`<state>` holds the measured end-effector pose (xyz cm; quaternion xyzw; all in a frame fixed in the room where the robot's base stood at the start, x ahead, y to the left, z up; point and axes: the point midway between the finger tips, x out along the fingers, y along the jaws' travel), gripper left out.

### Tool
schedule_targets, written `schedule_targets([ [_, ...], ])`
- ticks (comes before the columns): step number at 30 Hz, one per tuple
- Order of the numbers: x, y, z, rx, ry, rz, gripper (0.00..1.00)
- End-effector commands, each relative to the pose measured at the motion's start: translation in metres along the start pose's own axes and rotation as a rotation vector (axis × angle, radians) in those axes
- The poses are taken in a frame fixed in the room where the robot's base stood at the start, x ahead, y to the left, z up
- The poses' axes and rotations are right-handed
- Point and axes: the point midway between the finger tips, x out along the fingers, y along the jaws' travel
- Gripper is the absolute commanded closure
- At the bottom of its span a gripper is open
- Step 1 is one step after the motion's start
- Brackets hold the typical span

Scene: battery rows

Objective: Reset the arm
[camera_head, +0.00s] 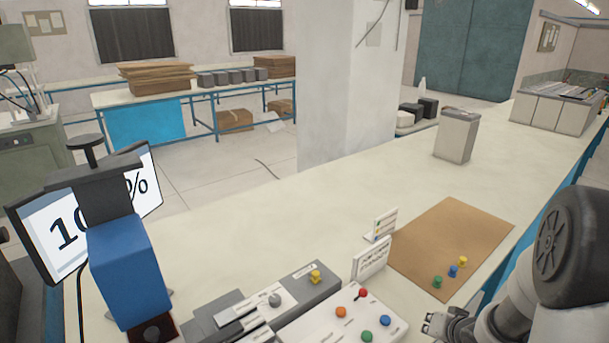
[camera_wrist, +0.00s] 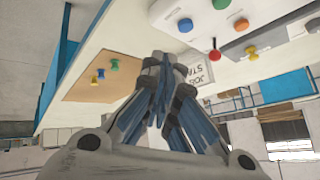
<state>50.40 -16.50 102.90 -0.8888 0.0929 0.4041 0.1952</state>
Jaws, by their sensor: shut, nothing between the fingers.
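My gripper (camera_head: 438,322) is at the lower right in the head view, beside the white panel's right edge. The wrist view shows its fingers (camera_wrist: 165,68) closed together with nothing between them. My arm comes in from the right edge of the head view. The white panel (camera_head: 318,325) carries an orange (camera_head: 341,312), a red (camera_head: 363,293), a blue (camera_head: 386,320) and a green (camera_head: 365,336) piece. A brown mat (camera_head: 455,230) beyond the gripper bears a green (camera_head: 437,282), a blue (camera_head: 453,271) and a yellow pin (camera_head: 462,261).
Small upright signs (camera_head: 371,258) stand between panel and mat. A grey block (camera_head: 290,290) holds a yellow pin (camera_head: 316,277). A blue device (camera_head: 125,265) and a screen (camera_head: 50,230) stand at left. A grey bin (camera_head: 457,135) stands farther back. The worktop's middle is clear.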

Motion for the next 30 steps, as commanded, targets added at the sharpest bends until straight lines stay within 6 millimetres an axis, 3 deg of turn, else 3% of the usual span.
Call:
schedule_targets([
  [6, -0.058, -0.018, -0.028, -0.115, 0.017, 0.131, 1.00],
  [12, -0.142, -0.047, -0.025, -0.212, -0.019, 0.239, 1.00],
  [17, -0.208, -0.072, 0.009, -0.270, -0.089, 0.249, 1.00],
  [21, -0.259, -0.094, 0.055, -0.327, -0.171, 0.200, 1.00],
  [27, -0.305, -0.113, 0.112, -0.404, -0.270, 0.102, 1.00],
  [30, -0.315, -0.117, 0.127, -0.426, -0.296, 0.072, 1.00],
])
